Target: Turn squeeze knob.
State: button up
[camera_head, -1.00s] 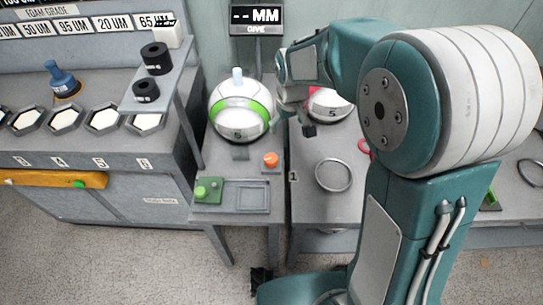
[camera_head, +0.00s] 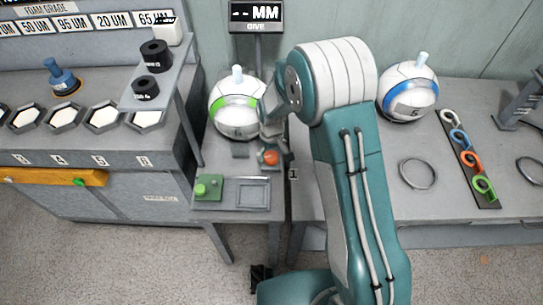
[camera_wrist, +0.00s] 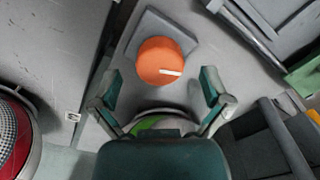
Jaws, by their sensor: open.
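The squeeze knob is an orange round knob (camera_head: 270,157) on a small grey plate at the right side of the small grey stand. In the wrist view the orange knob (camera_wrist: 160,61) shows a white mark pointing right, and it lies just beyond my fingertips, centred between them. My gripper (camera_wrist: 160,93) is open and empty, with one finger on each side below the knob. In the head view my gripper (camera_head: 271,140) is right above the knob and partly hidden by my arm. A white ball with a green band (camera_head: 235,108) sits behind the knob on the same stand.
A green button box (camera_head: 208,188) and a square tray (camera_head: 254,207) are at the stand's front. A display (camera_head: 257,17) reads "-- MM".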

jog(key=shift+f, duration=1)
jog(key=c, duration=1.2)
jog(key=shift+o, duration=0.2)
jog(key=shift+m, duration=0.4)
jog(key=m, duration=0.4)
jog(key=shift+s+m, duration=0.1)
jog(key=shift+m, duration=0.3)
jog(key=m, duration=0.5)
jog(key=shift+a+f, duration=0.1)
jog(key=shift+a, duration=0.05)
jog(key=o, duration=1.2)
jog(key=shift+c, duration=0.2)
jog(key=shift+a, duration=0.1)
